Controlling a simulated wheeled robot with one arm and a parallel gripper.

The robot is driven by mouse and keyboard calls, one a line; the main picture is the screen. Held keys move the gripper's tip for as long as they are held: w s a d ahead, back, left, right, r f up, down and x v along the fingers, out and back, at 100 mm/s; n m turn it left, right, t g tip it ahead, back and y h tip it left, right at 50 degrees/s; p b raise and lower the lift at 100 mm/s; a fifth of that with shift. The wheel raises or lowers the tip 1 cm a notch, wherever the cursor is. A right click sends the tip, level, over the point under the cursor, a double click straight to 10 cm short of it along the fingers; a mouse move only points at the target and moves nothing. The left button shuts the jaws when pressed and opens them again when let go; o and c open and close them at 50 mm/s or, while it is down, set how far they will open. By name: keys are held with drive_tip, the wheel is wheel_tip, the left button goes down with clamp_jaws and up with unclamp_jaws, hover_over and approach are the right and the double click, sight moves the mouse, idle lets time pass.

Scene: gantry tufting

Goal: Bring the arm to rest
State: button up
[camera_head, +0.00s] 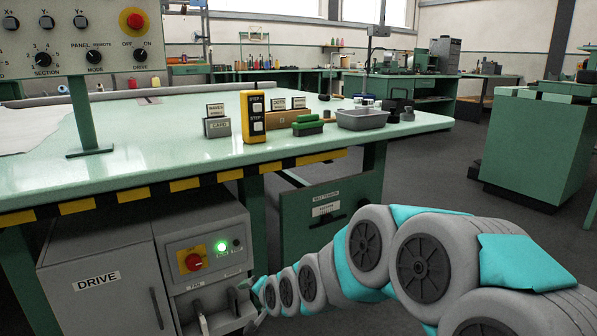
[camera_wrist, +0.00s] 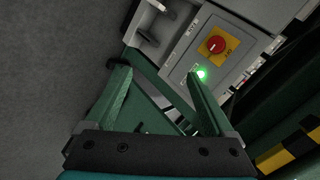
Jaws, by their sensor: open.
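My arm reaches from the lower right of the head view toward the drive cabinet under the table. My gripper (camera_head: 259,298) is at its far end, low beside the cabinet's right side and small in that view. In the wrist view my gripper (camera_wrist: 160,85) has its two green fingers spread wide with nothing between them. Past the fingers, the wrist view shows the control box (camera_wrist: 235,50) with a red knob on a yellow plate and a lit green lamp. The same control box (camera_head: 205,262) shows in the head view. I cannot tell how far the fingertips are from it.
The green table (camera_head: 330,148) has a yellow-black striped edge above the cabinet (camera_head: 105,285). A panel on a post (camera_head: 85,38) stands left.

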drive_tip(key=s+d+r+n+g+h+p, duration=0.2)
drive_tip(key=s+d+g, duration=0.1)
drive_tip(key=s+d, duration=0.6)
drive_tip(key=s+d+r+n+g+h+p, duration=0.1)
drive_tip(key=s+d+r+n+g+h, duration=0.1)
drive_tip(key=s+d, duration=0.65)
drive_tip(key=s+d+r+g, duration=0.1)
drive_tip(key=s+d, duration=0.1)
drive_tip(key=s, duration=0.4)
drive_tip(key=s+d+r+n+g+h+p, duration=0.1)
drive_tip(key=s+d+g, duration=0.1)
drive_tip(key=s, duration=0.5)
drive_tip(key=s+d+r+n+g+p, duration=0.1)
drive_tip(key=s+d+r, duration=0.1)
drive_tip(key=s, duration=0.5)
drive_tip(key=shift+s+d+g+h, duration=0.2)
drive_tip(key=shift+d+g+h, duration=0.15)
drive_tip(key=shift+d, duration=0.55)
